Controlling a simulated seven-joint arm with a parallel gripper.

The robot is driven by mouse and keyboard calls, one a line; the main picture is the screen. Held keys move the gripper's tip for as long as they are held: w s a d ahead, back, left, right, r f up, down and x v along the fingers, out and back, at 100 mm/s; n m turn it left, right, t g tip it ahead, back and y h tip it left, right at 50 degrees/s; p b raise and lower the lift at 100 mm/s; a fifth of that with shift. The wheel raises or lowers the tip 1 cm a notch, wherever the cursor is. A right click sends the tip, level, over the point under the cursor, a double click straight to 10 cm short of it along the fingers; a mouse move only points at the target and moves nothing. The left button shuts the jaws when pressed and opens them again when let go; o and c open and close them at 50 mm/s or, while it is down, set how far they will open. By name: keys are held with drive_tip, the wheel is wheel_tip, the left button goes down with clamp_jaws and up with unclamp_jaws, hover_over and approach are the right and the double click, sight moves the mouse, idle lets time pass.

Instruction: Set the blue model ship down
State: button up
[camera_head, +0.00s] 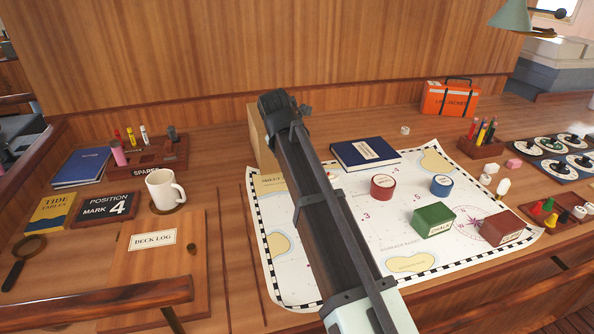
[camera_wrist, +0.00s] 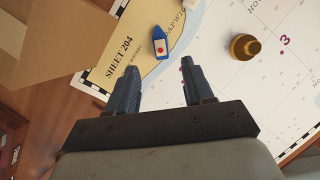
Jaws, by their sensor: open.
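The blue model ship (camera_wrist: 159,44) shows in the wrist view. It is small, with a blue hull and a pale deck bearing a red mark. It rests on the chart (camera_wrist: 210,85) beside the printed "SHEET 204", over the edge of a tan printed area. My gripper (camera_wrist: 157,68) is open and empty, with the ship just beyond its fingertips and apart from them. In the head view my arm crosses the chart's left part; the gripper (camera_head: 284,105) is near the chart's back left corner, and I cannot make out the ship there.
A brass-coloured round object (camera_wrist: 244,46) stands right of the ship. A cardboard-coloured box (camera_head: 262,140) is behind my gripper. A blue book (camera_head: 365,152), red tin (camera_head: 382,187), blue tin (camera_head: 441,185), green box (camera_head: 433,220) and brown box (camera_head: 502,227) lie on the chart.

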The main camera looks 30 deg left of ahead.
drive_tip(key=shift+v, duration=1.75)
